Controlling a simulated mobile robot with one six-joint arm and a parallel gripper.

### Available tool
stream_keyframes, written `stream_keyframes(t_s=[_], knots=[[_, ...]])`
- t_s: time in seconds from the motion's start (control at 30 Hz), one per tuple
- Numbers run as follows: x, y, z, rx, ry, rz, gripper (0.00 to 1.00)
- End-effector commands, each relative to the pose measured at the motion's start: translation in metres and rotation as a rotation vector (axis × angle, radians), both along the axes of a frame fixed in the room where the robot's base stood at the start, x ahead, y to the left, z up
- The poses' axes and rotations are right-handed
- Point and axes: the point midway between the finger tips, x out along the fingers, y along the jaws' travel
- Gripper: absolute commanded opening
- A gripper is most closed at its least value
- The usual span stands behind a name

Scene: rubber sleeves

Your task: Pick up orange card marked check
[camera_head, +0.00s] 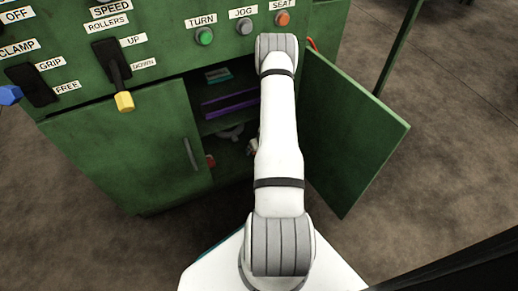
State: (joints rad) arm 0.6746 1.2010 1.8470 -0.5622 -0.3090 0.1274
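I cannot make out an orange card marked check in the camera_head view. My arm reaches forward to the open cabinet (150,150), and its white links cover part of the opening. Inside the dark cabinet, a small red item (211,160) lies low at the left edge of the opening. It is too small to identify.
The cabinet's right door (350,140) stands wide open; the left door (130,150) looks shut. Inside are a teal item (218,75), a purple strip (230,104) and a grey shape (231,132). Above are labelled buttons and a yellow-tipped lever (124,101).

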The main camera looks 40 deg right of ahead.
Motion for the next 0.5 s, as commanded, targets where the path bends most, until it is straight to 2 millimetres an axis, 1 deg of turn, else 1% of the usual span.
stream_keyframes(t_s=[0.1, 0.5], knots=[[-0.0001, -0.0002, 0.0007, 0.0, 0.0, 0.0, 1.0], [-0.0006, -0.0007, 0.0008, -0.001, 0.0, -0.001, 0.67]])
